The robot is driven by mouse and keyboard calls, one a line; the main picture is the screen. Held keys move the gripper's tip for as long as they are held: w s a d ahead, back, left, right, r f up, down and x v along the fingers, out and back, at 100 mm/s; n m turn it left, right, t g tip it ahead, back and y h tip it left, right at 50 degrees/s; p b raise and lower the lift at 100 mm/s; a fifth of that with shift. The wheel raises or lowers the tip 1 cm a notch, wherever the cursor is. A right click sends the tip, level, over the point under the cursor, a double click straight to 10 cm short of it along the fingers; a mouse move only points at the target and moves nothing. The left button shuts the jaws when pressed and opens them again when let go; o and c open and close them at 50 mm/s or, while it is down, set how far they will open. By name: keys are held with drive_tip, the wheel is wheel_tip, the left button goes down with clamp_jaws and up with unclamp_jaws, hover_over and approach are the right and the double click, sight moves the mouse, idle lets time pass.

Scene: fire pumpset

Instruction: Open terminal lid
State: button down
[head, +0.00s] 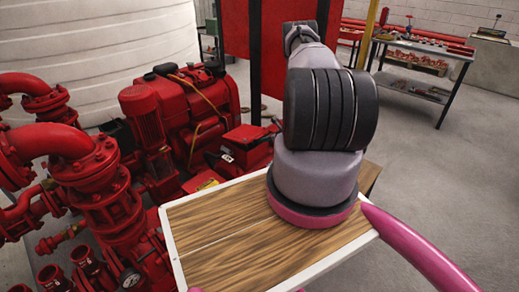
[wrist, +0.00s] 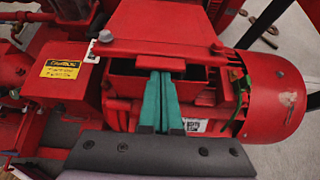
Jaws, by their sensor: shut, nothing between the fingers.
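In the wrist view, my gripper (wrist: 166,76) is shut and empty, with its two teal fingers side by side. The fingertips overlap the front of the red terminal box (wrist: 120,88). A flat red lid (wrist: 155,30) shows beyond the fingertips, its near edge just past them. Dark gaps show between the lid and the box on both sides of the fingers, so the lid looks raised. I cannot tell whether the fingertips touch it. In the head view my own arm hides the gripper.
A red motor cylinder (wrist: 275,97) lies right of the box in the wrist view; a yellow caution label (wrist: 61,69) is at left. In the head view, red pipes (head: 85,165) and a red engine (head: 190,100) stand left. A tool table (head: 425,60) stands behind right, with clear floor before it.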

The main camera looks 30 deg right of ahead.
drive_tip(key=w+r+g, duration=0.1)
drive_tip(key=r, duration=0.1)
drive_tip(key=w+a+r+g+h, duration=0.1)
drive_tip(key=r, duration=0.2)
drive_tip(key=w+r+g, duration=0.1)
drive_tip(key=r+g, duration=0.1)
drive_tip(key=r, duration=0.1)
drive_tip(key=shift+w+a+r, duration=0.15)
drive_tip(key=shift+w+r, duration=0.05)
drive_tip(key=shift+w, duration=0.1)
drive_tip(key=w+a+r+g, duration=0.1)
drive_tip(key=w+a+r, duration=0.2)
drive_tip(key=w, duration=0.5)
drive_tip(key=w+a+r+h, duration=0.1)
drive_tip(key=w+a+r, duration=0.2)
drive_tip(key=w+r, duration=0.3)
drive_tip(key=shift+w+r+g, duration=0.3)
drive_tip(key=shift+w+g, duration=0.1)
drive_tip(key=shift+w, duration=1.05)
drive_tip(key=shift+a, duration=0.1)
